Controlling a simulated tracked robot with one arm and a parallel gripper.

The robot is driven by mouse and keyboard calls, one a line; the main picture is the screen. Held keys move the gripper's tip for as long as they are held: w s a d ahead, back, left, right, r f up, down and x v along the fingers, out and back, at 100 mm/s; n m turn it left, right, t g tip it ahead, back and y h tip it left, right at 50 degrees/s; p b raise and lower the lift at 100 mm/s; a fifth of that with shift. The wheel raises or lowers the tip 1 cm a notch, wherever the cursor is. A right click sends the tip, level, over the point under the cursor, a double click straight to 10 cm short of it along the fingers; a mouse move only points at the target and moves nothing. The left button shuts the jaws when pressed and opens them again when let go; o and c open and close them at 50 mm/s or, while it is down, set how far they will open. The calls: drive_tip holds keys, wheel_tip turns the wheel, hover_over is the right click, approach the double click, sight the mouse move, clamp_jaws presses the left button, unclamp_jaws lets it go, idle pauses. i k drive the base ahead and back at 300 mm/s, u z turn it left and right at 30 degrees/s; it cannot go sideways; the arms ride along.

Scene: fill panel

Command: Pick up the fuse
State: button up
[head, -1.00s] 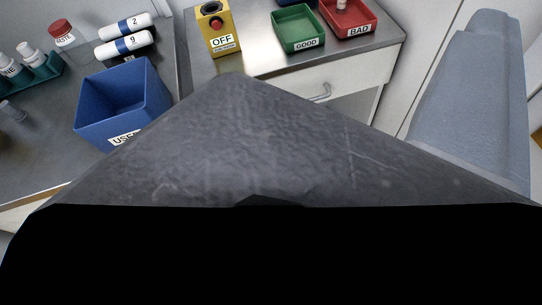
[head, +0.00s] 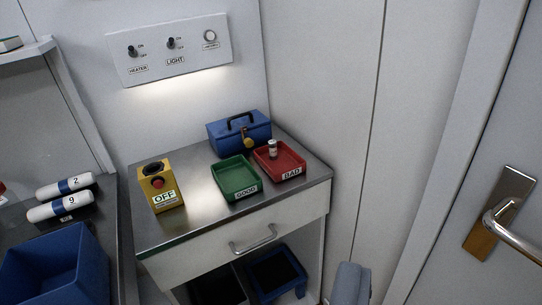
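A small pale cylinder with a dark band, which looks like the fuse (head: 272,149), stands upright in the red tray labelled BAD (head: 292,173). The green tray labelled GOOD (head: 240,190) beside it looks empty. Both trays are on the metal-topped cabinet (head: 203,222). My gripper does not show in the head view, so its opening and its distance from the fuse are hidden.
A yellow box labelled OFF with a red button (head: 157,182) stands left of the trays. A blue case with a padlock (head: 240,133) is behind them. A blue bin (head: 50,275) and white cylinders are left. A door handle (head: 505,217) is right.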

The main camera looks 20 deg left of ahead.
sight(272, 145)
drive_tip(key=u, duration=0.5)
drive_tip(key=i, duration=0.75)
drive_tip(key=u, duration=0.55)
drive_tip(key=i, duration=0.5)
drive_tip(key=z, duration=0.05)
